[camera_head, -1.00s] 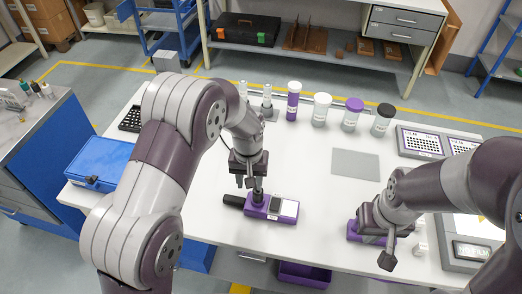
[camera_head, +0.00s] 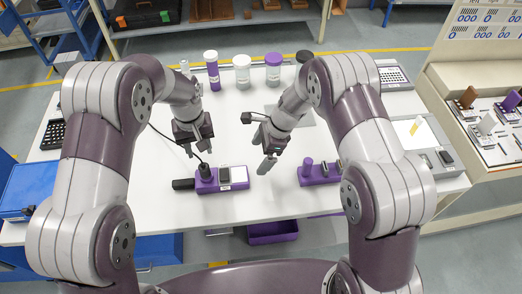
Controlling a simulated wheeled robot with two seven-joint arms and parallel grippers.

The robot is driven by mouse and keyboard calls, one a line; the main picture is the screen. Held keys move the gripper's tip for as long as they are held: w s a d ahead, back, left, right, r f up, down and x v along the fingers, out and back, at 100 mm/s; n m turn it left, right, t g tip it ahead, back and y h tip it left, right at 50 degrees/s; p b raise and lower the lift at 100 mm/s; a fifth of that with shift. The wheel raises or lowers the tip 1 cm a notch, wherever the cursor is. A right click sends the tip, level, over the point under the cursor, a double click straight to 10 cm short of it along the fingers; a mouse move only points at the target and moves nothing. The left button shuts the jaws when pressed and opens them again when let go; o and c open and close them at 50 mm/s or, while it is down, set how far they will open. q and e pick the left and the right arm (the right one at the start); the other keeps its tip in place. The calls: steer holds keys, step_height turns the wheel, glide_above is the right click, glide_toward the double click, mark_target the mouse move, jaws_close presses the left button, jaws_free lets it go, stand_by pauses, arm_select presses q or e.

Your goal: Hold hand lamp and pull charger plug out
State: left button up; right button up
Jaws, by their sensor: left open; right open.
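A purple block with a black handle (camera_head: 183,184) and a pale screen (camera_head: 224,175) lies on the white table; I take it for the hand lamp (camera_head: 236,184). A dark plug (camera_head: 205,171) stands upright on its left part, with a thin black cable looping up to the left. My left gripper (camera_head: 198,151) is open just above the plug, fingers pointing down, with no clear contact. My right gripper (camera_head: 268,158) is open above the table, right of the lamp and apart from it. A second purple block (camera_head: 318,174) lies further right, partly hidden by my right arm.
Several lidded bottles (camera_head: 242,72) stand along the back of the table (camera_head: 150,200). A blue case (camera_head: 22,187) is at the left and a grey device (camera_head: 425,140) at the right. A purple bin (camera_head: 272,232) sits below the front edge. A stocked shelf (camera_head: 490,120) stands far right.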

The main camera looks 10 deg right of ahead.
mark_target(203, 166)
arm_select(q)
steer(key=shift+a, duration=0.15)
arm_select(e)
steer(key=x, duration=1.2)
steer(key=shift+a+f, duration=0.2)
steer(key=shift+f, duration=0.05)
steer(key=c, duration=1.1)
arm_select(q)
steer(key=o, duration=0.4)
steer(key=shift+o, duration=0.2)
steer(key=m, duration=0.7)
steer(key=shift+r, duration=0.25)
step_height(203, 166, down, 11)
steer(key=m, duration=1.1)
steer(key=shift+f, duration=0.15)
